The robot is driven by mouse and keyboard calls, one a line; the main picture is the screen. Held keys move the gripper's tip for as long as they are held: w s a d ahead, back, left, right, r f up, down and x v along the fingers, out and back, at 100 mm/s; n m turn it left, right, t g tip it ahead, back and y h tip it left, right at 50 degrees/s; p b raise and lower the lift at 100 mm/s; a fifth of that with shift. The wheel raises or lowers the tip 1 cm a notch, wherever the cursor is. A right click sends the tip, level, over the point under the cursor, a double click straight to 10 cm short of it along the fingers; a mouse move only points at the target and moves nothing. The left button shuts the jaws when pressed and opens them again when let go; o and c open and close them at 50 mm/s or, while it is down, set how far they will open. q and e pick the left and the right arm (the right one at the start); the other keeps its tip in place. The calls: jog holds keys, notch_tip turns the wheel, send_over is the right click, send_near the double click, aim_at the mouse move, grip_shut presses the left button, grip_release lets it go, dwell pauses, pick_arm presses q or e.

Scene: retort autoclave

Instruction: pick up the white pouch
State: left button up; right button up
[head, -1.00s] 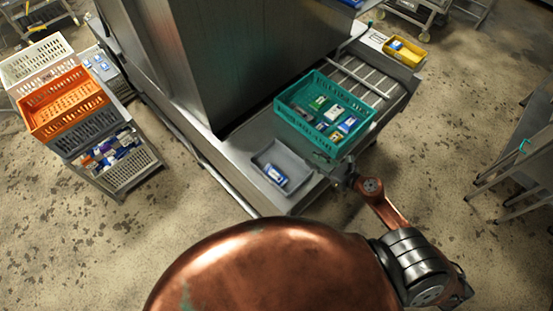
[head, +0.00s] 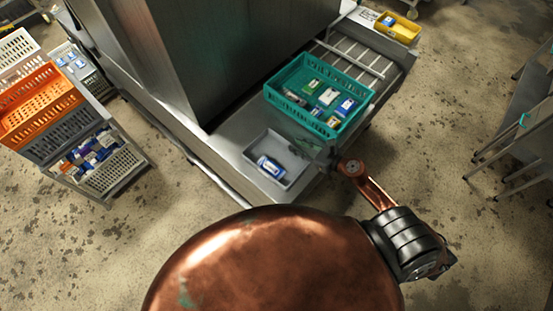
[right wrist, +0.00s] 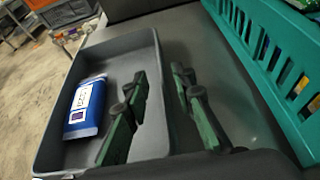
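A white-faced pouch (head: 328,96) lies among other pouches in the teal crate (head: 270,98). A blue-and-white pouch (head: 271,167) lies flat in the grey tray (head: 250,149); it also shows in the right wrist view (right wrist: 86,106), left of my fingers. I cannot tell for certain which one the task means. My right gripper (head: 310,146) is over the tray's right side, close to the crate's near corner. My left gripper is not in view.
The teal crate wall (right wrist: 268,55) rises close to my right gripper. A tall steel housing (head: 225,60) stands behind the tray. A yellow bin (head: 397,28) is at the far end of the conveyor. Orange and white crates (head: 40,105) are stacked at the left.

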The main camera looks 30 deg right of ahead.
aim_at(290, 143)
jog(key=x, duration=0.5)
jog(key=shift+d+p, duration=0.1)
jog(key=shift+p, duration=0.25)
jog(key=shift+c, duration=0.4)
grip_shut()
